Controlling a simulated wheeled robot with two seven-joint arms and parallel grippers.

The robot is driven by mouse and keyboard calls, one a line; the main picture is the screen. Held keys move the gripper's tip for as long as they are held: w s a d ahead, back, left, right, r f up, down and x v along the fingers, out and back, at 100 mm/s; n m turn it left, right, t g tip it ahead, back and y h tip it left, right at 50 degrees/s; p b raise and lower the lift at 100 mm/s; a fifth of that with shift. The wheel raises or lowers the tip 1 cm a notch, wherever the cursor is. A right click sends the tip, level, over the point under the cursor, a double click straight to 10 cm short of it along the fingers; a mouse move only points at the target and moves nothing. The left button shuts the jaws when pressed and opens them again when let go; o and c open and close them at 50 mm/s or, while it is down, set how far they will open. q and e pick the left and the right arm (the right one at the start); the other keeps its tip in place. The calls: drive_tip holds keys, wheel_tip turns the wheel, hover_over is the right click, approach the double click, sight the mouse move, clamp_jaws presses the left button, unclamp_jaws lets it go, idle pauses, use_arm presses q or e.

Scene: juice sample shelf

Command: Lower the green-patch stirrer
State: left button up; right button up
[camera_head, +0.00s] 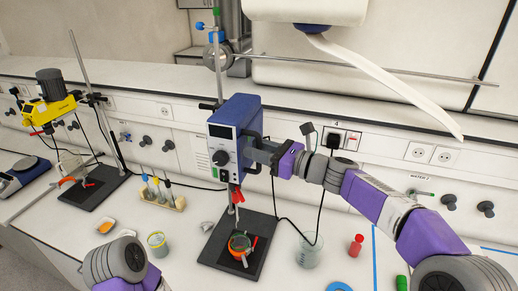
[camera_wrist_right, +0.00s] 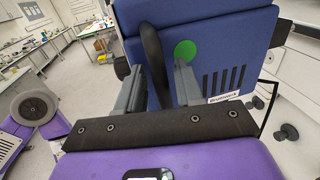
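The blue stirrer (camera_head: 236,130) hangs on an upright rod stand at mid-table, over a small vessel with orange-red liquid (camera_head: 239,243) on a black base plate. Its green patch (camera_wrist_right: 185,49) and black side handle (camera_wrist_right: 154,55) show in the right wrist view; the patch is not visible in the head view. My right gripper (camera_head: 262,151) is at the stirrer's right side. Its two fingers (camera_wrist_right: 158,88) stand apart on either side of the handle, with small gaps visible. Only part of my left arm shows at lower left; its gripper is out of frame.
A yellow stirrer (camera_head: 49,108) on another stand is at the left. Between them are a wooden rack (camera_head: 160,195) and a small beaker (camera_head: 157,244). A glass beaker (camera_head: 309,250) and a red bottle (camera_head: 356,245) stand right of the base plate.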

clamp_jaws()
drive_tip(key=shift+f, duration=0.1)
wheel_tip(320, 180, down, 18)
drive_tip(key=b, duration=1.3)
drive_tip(key=shift+r+b, duration=0.2)
drive_tip(key=shift+b, duration=0.15)
unclamp_jaws()
drive_tip(key=shift+r, duration=0.1)
